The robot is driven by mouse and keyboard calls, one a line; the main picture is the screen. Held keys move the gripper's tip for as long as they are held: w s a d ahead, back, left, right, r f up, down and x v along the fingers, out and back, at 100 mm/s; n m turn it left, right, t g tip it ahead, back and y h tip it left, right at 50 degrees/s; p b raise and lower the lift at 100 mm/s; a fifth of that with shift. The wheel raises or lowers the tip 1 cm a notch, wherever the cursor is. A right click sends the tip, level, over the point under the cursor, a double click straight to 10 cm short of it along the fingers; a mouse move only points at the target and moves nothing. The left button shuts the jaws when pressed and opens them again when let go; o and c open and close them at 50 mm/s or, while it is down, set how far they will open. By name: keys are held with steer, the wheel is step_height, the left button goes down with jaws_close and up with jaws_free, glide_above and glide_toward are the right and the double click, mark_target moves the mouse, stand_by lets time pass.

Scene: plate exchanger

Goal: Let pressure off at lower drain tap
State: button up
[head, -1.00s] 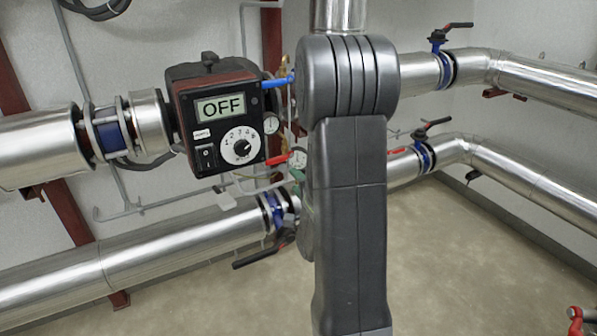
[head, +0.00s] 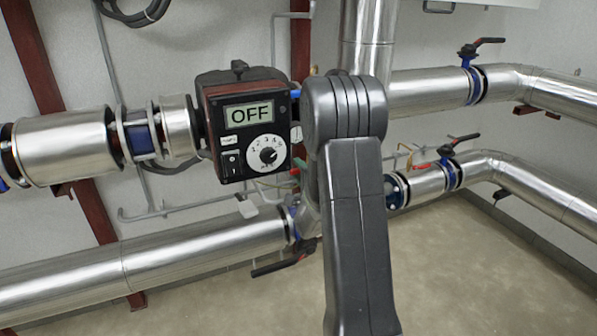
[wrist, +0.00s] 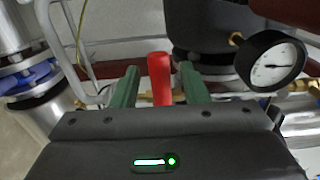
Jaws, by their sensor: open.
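In the wrist view, a red tap handle (wrist: 160,84) stands upright between the two green fingers of my gripper (wrist: 159,68). The fingers are open, with a gap visible on both sides of the handle. Brass fittings show behind it, and the tap body is mostly hidden by my gripper. In the head view, my arm hides most of the gripper and the tap in front of it. Another red handle (head: 424,166) shows right of my arm by the lower pipe.
A pressure gauge (wrist: 272,62) sits close on the right in the wrist view. A control box reading OFF (head: 249,125) is left of my arm. Silver pipes run above and below, with black-levered valves (head: 467,142). The floor below is clear.

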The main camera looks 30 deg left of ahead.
steer(key=shift+w+a, duration=0.3)
steer(key=shift+a, duration=0.1)
jaws_close()
steer(key=shift+f, duration=0.1)
